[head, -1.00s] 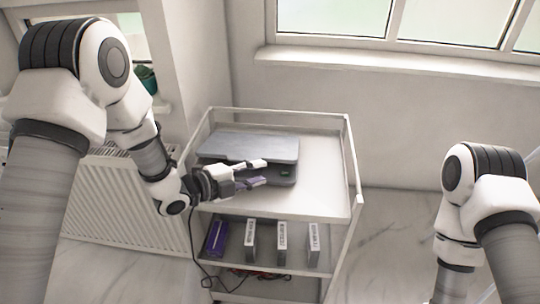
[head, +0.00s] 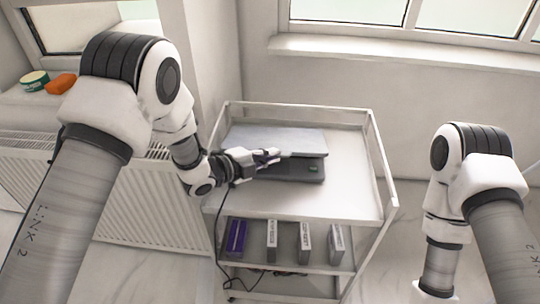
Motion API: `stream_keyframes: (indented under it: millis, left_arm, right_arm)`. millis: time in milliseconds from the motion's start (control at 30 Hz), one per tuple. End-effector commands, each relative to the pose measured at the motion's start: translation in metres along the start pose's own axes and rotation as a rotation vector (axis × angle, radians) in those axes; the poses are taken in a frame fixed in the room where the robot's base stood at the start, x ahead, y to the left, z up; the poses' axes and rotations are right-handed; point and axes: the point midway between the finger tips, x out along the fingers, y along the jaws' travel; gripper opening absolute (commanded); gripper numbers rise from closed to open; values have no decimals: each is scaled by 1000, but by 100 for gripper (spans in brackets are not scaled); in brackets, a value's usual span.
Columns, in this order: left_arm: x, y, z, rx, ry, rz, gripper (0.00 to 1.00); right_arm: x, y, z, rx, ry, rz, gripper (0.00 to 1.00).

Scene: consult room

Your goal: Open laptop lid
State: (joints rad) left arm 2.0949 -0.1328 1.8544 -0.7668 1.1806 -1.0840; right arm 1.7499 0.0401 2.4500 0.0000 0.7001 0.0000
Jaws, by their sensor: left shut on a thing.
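A grey laptop lies on the top shelf of a white cart (head: 350,180). Its lid (head: 275,138) is slightly raised at the front edge, with a narrow gap above the dark base (head: 303,172). My left gripper (head: 271,156) reaches in from the left and is shut on the lid's front edge, left of its middle. The fingers cover part of that edge and the base's left front. My right arm shows at the right, but its gripper is out of view.
The top shelf is bare in front and right of the laptop, inside the cart's rails (head: 386,160). Several upright boxes (head: 305,240) and a dark cable are on the lower shelves. A radiator (head: 130,205) stands left, with an orange object (head: 61,83) on the sill above.

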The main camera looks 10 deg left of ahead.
Motion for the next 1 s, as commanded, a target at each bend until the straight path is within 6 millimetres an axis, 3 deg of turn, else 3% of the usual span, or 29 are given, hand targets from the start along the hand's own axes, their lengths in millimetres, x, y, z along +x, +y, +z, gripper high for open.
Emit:
stream_keyframes:
  millis: [1000]
  left_arm:
    - [-1, -12, -1, -31, 2, 32, 0]
  right_arm:
    - [-14, 0, 0, 0, 0, 0, 40]
